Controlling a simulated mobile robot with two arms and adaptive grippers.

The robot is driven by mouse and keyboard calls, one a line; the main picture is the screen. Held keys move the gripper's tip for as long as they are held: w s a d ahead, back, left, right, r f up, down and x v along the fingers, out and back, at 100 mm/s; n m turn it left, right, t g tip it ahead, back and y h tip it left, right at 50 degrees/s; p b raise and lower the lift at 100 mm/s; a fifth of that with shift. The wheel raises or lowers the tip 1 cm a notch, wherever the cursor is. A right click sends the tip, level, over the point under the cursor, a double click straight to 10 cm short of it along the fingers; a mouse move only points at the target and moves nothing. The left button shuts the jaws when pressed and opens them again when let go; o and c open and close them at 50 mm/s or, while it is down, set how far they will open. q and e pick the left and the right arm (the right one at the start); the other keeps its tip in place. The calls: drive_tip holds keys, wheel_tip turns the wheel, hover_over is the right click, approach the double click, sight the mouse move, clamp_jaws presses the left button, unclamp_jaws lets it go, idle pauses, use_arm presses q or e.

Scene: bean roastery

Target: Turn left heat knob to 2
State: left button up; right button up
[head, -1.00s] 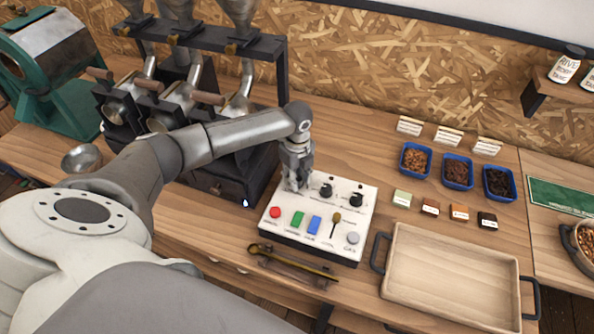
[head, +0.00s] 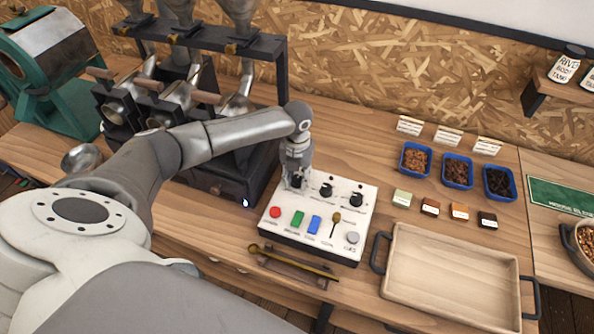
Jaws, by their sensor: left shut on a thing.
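The white control panel (head: 284,228) lies on the wooden bench in the middle of the head view. It carries a red button (head: 275,212), a green button (head: 298,218), a blue button (head: 314,224), a small lever (head: 335,222) and a grey button (head: 352,237). Two black knobs show in its back row, a middle one (head: 326,189) and a right one (head: 356,199). My left gripper (head: 297,182) points down at the panel's back left corner, shut on the left heat knob, which its fingers mostly hide. The knob's setting cannot be read. My right gripper is out of view.
A wooden tray (head: 398,289) with dark handles stands right of the panel. A brass-coloured scoop (head: 290,262) lies at the panel's front. Blue bean trays (head: 457,186) stand behind, and a dark hopper machine (head: 206,125) stands at the left.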

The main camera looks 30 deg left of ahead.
sight(297, 178)
use_arm(q)
drive_tip(key=shift+m, duration=1.2)
drive_tip(key=o, duration=1)
drive_tip(key=shift+c, duration=0.2)
drive_tip(key=shift+o, duration=0.4)
wheel_tip(297, 178, up, 12)
